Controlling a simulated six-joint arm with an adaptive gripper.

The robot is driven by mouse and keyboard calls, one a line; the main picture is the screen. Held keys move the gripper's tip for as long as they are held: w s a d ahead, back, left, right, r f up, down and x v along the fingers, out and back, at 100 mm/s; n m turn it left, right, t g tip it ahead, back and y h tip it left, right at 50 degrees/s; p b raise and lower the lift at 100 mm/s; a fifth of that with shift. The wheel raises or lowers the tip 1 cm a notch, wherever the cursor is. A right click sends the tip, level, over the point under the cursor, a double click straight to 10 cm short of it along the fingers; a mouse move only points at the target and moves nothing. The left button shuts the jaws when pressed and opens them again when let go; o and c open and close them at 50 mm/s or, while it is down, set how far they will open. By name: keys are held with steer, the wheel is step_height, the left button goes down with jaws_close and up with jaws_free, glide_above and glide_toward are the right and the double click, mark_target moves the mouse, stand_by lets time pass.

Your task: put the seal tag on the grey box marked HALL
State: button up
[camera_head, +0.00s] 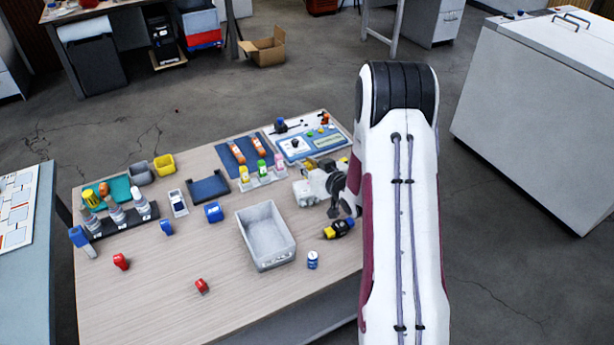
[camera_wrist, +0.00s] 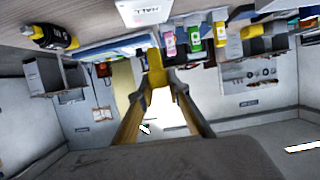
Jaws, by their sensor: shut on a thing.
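My gripper (camera_wrist: 157,88) is shut on a small yellow piece (camera_wrist: 155,62), which looks like the seal tag, between its fingertips in the wrist view. A pale grey box marked HALL (camera_wrist: 146,12) shows at the top edge of that view, apart from the yellow piece and partly cut off. In the head view my gripper (camera_head: 328,182) is over the right side of the table, close beside the pale box (camera_head: 303,194). The held piece cannot be made out clearly there.
A grey open bin (camera_head: 266,236), a yellow-black tool (camera_head: 339,229) and a blue-white pot (camera_head: 312,260) are nearby. Several coloured bottles stand in a clear rack (camera_head: 263,179) behind.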

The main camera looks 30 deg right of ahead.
steer(key=shift+f, duration=0.15)
steer(key=shift+f, duration=2.05)
steer(key=shift+f, duration=0.2)
steer(key=o, duration=0.7)
steer(key=shift+s+r, duration=0.1)
steer(key=shift+r, duration=0.15)
steer(key=shift+v, duration=5.9)
